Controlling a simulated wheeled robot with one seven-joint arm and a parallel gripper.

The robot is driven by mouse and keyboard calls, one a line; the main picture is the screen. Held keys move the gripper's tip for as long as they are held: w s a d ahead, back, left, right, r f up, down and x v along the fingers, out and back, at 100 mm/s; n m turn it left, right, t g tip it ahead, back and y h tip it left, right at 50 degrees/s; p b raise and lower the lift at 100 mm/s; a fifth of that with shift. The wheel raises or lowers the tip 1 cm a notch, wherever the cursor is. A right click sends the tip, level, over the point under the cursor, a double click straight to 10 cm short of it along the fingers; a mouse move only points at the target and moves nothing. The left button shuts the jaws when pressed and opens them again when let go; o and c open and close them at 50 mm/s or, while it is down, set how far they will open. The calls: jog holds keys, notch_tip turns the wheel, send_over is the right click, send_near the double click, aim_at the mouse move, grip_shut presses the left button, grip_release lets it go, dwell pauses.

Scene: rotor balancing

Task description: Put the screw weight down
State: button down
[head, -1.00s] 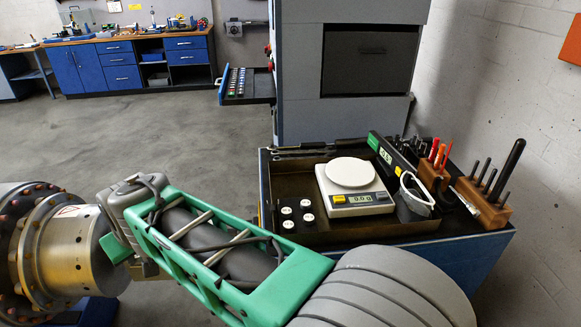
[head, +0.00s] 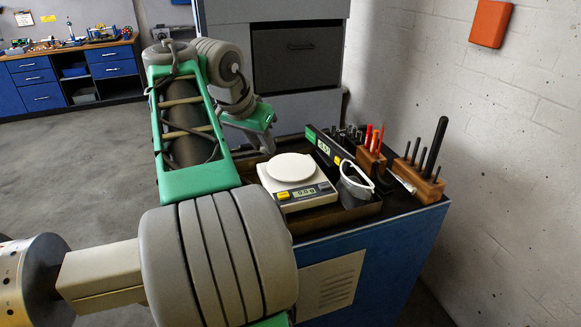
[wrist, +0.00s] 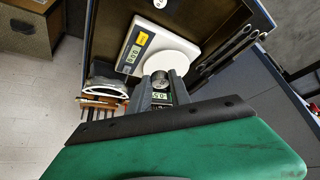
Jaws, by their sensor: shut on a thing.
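My gripper (wrist: 161,88) is shut on the screw weight (wrist: 160,79), a small dark metal cylinder seen between the fingers in the wrist view. In that view the weight overlaps the edge of the round white scale pan (wrist: 178,57); I cannot tell its height above it. In the head view my gripper end (head: 254,122) is over the back left of the tray (head: 345,213), and the held weight is hidden there. The scale (head: 295,183) stands in the tray, its display near zero. One white-topped weight (wrist: 160,3) shows at the top of the wrist view.
Wrenches (wrist: 232,47) lie beside the tray. My arm covers the tray's left part in the head view.

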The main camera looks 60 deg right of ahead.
jog(key=s+d+m, duration=0.2)
jog(key=s, duration=0.1)
jog(key=b, duration=0.2)
send_near(294, 164)
jog(key=shift+d+f+g, duration=0.2)
jog(key=shift+d+f, duration=0.1)
jog(key=shift+d, duration=0.3)
jog(key=shift+d+f+g, duration=0.2)
jog(key=shift+d+f, duration=0.1)
jog(key=shift+d, duration=0.35)
jog(key=shift+w+d+f+b, duration=0.1)
jog(key=shift+f+b, duration=0.1)
jog(key=shift+f, duration=0.45)
jog(key=shift+s+d+f+b, duration=0.1)
jog(key=shift+f+b, duration=0.15)
jog(key=shift+f, duration=0.4)
jog(key=shift+w+d+f+b, duration=0.1)
jog(key=shift+f+b, duration=0.1)
jog(key=shift+f, duration=0.45)
